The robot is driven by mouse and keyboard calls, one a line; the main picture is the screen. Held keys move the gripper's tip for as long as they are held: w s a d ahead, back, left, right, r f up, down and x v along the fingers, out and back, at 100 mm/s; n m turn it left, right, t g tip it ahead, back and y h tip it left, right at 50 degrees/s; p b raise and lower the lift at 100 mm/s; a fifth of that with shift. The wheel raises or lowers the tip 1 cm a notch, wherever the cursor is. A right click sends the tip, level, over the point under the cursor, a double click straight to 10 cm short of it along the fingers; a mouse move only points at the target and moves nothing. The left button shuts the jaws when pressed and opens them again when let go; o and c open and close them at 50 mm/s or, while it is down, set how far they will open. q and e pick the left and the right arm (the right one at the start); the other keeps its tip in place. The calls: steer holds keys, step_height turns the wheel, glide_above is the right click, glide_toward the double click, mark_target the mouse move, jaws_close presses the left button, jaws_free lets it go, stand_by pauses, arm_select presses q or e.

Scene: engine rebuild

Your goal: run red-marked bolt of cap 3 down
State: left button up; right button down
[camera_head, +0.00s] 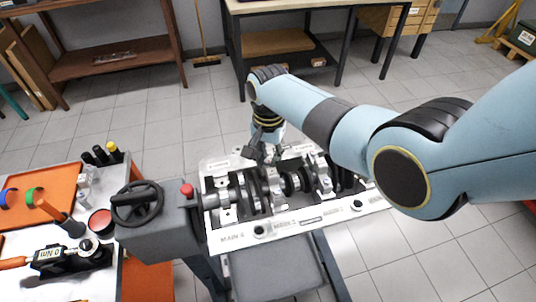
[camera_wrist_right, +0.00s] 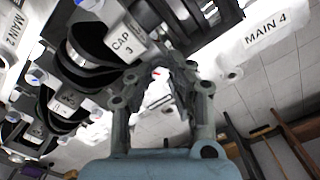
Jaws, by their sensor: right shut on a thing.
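Cap 3 (camera_wrist_right: 127,45), with a white label, sits on the crankshaft (camera_head: 270,187) in the engine block. My right gripper (camera_wrist_right: 160,82) is right beside cap 3, its fingers shut on the red-marked bolt. Only a little red (camera_wrist_right: 155,72) shows between the fingers; most of the bolt is hidden. In the head view my right gripper (camera_head: 262,152) reaches down over the far side of the block, and its fingertips are hard to make out. My left gripper is not in view.
The block's white deck (camera_head: 300,222) carries MAIN labels along its near edge. A grey stand with a black handwheel (camera_head: 137,204) and red knob (camera_head: 187,190) is at its left. A bench at far left holds an orange tray (camera_head: 40,190) and a 0 Nm tool (camera_head: 62,257).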

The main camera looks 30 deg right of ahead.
mark_target(268, 160)
steer(key=m, duration=0.4)
steer(key=shift+m, duration=1.4)
steer(key=shift+w+r, duration=0.1)
steer(key=c, duration=1.3)
jaws_free()
steer(key=shift+o, duration=0.3)
steer(key=shift+r, duration=4)
